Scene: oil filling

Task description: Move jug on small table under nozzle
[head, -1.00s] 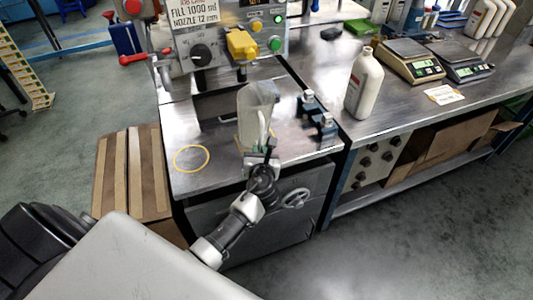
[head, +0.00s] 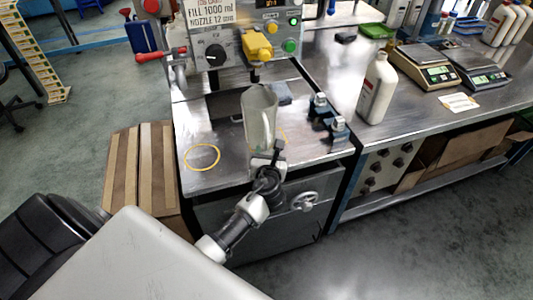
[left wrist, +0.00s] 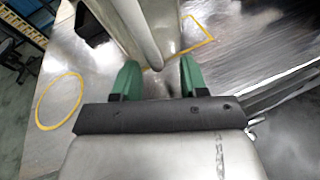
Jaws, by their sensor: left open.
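The translucent grey jug (head: 259,118) stands upright on the small metal table (head: 225,178), near its front edge. Its handle side faces my left gripper (head: 267,160), which is at the jug's near side. In the left wrist view, the two green fingertips (left wrist: 158,78) are apart, with the jug's handle (left wrist: 145,38) just ahead between them. I cannot tell whether they touch it. The nozzle (head: 254,74) hangs below the yellow block of the filling machine (head: 225,32), behind the jug. My right gripper is not in view.
A yellow ring (head: 202,157) is marked left of the jug, and part of a yellow square (left wrist: 207,35) shows by its base. Blue-grey clamps (head: 328,120) stand to the right. A white bottle (head: 377,90) and scales (head: 425,66) are on the bench.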

